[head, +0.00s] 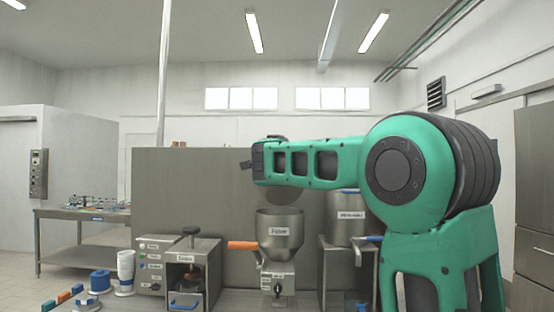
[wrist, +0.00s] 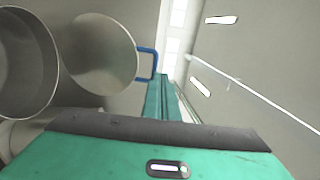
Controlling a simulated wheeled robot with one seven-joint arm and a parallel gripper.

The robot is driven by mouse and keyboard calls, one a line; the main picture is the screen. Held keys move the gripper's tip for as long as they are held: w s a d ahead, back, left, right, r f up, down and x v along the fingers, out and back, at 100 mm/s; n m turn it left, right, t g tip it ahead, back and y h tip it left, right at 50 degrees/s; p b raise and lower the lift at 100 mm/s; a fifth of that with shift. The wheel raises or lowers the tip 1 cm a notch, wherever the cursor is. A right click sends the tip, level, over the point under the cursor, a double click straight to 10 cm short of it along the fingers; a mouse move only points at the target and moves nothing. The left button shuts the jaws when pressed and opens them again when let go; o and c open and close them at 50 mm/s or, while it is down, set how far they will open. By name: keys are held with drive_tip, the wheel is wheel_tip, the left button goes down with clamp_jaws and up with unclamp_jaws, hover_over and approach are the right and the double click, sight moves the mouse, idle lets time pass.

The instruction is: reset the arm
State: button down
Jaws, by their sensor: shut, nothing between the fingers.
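My green arm (head: 315,160) rises at the right of the head view and reaches left across the middle, roughly level. My gripper (head: 258,157) is the dark end at the arm's left tip, small in this view. It is shut and empty, in the air above the steel hopper (head: 281,228). The fingertips are not clear in either view. The wrist view shows a green body with a dark edge along the bottom, and two round steel vessels (wrist: 27,65) at the left.
Below the arm stand the hopper with an orange handle (head: 243,245), a steel pot (head: 346,228) on a stand and a press-like machine (head: 190,270). White cups (head: 125,268) and blue items (head: 100,281) are at the left. A grey panel (head: 190,190) stands behind. The air left of my gripper is free.

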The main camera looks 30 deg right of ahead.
drive_tip(key=r+v, duration=0.1)
drive_tip(key=v, duration=0.6)
drive_tip(key=s+d+f+n+g+y, duration=0.25)
drive_tip(key=s+f, duration=0.35)
drive_tip(key=f, duration=0.4)
drive_tip(key=s+d+f+n+g+y, duration=0.1)
drive_tip(key=s+f+n+g, duration=0.35)
drive_tip(key=f, duration=0.55)
drive_tip(key=s+d+f+n+g+y, duration=0.1)
drive_tip(key=s+d+f+n+g, duration=0.1)
drive_tip(key=s+f, duration=0.6)
drive_tip(key=s+a+f+n+g+y, duration=0.2)
drive_tip(key=s+a+f+n, duration=0.1)
drive_tip(key=s+f, duration=0.4)
drive_tip(key=s+a+f+n+g+y, duration=0.2)
drive_tip(key=s+f, duration=0.4)
drive_tip(key=s, duration=0.3)
drive_tip(key=s+a+f+n+g+y, duration=0.3)
drive_tip(key=s+a+f+n, duration=0.1)
drive_tip(key=s+f, duration=0.3)
drive_tip(key=shift+s+a+f+g, duration=0.4)
drive_tip(key=shift+s+a, duration=0.4)
drive_tip(key=shift+s, duration=0.25)
drive_tip(key=shift+w+f, duration=0.25)
drive_tip(key=shift+w, duration=0.35)
